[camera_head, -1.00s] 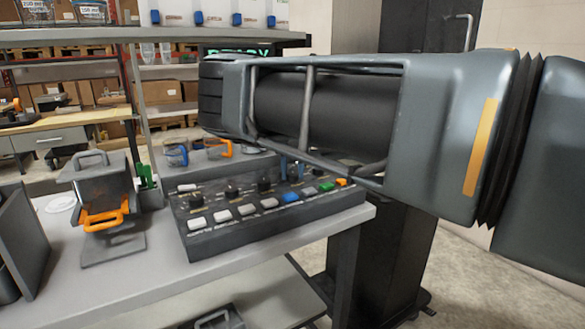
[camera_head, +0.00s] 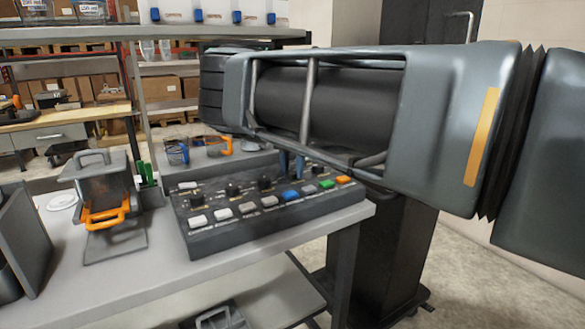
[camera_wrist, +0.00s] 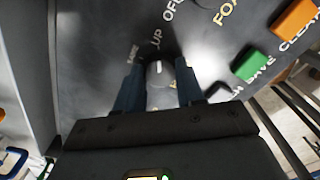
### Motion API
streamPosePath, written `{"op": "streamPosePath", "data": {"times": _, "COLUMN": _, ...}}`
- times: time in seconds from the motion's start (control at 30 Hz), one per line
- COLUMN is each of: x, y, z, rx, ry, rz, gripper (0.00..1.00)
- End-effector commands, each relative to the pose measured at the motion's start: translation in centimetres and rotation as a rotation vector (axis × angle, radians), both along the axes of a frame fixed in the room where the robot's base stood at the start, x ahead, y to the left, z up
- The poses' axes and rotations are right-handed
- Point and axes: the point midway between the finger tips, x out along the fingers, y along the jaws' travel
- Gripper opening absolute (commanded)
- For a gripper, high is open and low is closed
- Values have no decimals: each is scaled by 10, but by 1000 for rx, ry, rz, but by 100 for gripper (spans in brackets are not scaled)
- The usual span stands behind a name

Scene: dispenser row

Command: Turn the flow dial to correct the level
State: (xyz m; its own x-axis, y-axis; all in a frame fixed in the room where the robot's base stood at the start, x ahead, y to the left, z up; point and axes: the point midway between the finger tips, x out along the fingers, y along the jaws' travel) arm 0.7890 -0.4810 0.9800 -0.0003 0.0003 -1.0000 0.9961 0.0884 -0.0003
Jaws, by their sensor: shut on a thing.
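The control panel (camera_head: 250,222) is a dark sloped box on the grey bench, with a row of coloured buttons and several black dials. A round dark dial (camera_wrist: 157,73) with a white pointer mark shows in the wrist view, between the two blue fingers of my gripper (camera_wrist: 158,84). The fingers are shut on it from both sides. Labels above it include "OFF" and "UP"; other lettering is partly hidden. In the head view, my gripper (camera_head: 291,164) reaches down to the panel's back right, where my arm partly hides the panel and the held dial.
A green button (camera_wrist: 250,65) and an orange button (camera_wrist: 294,20) sit right of the dial. Black dials (camera_head: 233,190) stand along the panel left of my gripper. A grey holder with an orange handle (camera_head: 105,214) stands left on the bench. Cups with blue and orange handles stand behind.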

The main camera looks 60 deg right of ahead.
Motion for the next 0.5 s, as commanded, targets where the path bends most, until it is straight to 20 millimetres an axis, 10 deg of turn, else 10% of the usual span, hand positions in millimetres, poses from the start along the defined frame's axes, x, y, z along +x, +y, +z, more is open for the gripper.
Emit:
{"op": "streamPosePath", "data": {"times": 0.23, "x": 1, "y": -1, "z": 2, "rx": -4, "ry": -3, "rz": 0, "gripper": 7}}
{"op": "streamPosePath", "data": {"times": 0.27, "x": 1, "y": -1, "z": 2, "rx": -4, "ry": -3, "rz": 0, "gripper": 38}}
{"op": "streamPosePath", "data": {"times": 0.5, "x": 0, "y": -1, "z": 1, "rx": -2, "ry": -1, "rz": 0, "gripper": 62}}
